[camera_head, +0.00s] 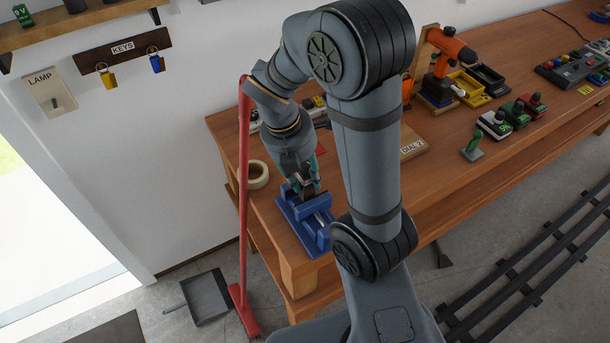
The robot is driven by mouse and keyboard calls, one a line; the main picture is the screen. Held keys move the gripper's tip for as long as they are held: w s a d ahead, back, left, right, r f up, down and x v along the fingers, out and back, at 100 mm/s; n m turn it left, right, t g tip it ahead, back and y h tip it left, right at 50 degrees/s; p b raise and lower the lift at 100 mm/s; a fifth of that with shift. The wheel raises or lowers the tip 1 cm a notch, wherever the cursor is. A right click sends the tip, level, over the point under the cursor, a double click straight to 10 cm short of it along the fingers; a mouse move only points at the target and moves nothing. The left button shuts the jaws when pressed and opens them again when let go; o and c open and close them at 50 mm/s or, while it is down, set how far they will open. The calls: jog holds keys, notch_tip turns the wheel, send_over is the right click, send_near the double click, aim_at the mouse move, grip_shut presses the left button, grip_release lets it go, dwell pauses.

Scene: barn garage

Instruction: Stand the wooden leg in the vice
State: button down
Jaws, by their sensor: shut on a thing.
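The blue vice (314,232) is fixed at the left front corner of the wooden workbench. My gripper (308,190) points down right over the vice, its fingers at the vice's jaws. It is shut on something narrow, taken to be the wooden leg. The leg is almost wholly hidden by the fingers and the vice, so I cannot tell whether it stands upright or how deep it sits between the jaws.
A tape roll (255,175) lies on the bench left of the vice. A red broom (243,190) stands at the bench's left end, beside a grey dustpan (207,297) on the floor.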

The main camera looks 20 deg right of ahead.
jog(key=shift+a+b+x, duration=0.25)
jog(key=shift+b+x, duration=0.6)
jog(key=shift+x, duration=0.2)
jog(key=shift+f, duration=0.35)
dwell(0.9)
jog(key=c, duration=1.2)
grip_release()
jog(key=shift+o, duration=1.4)
jog(key=shift+o, duration=1.3)
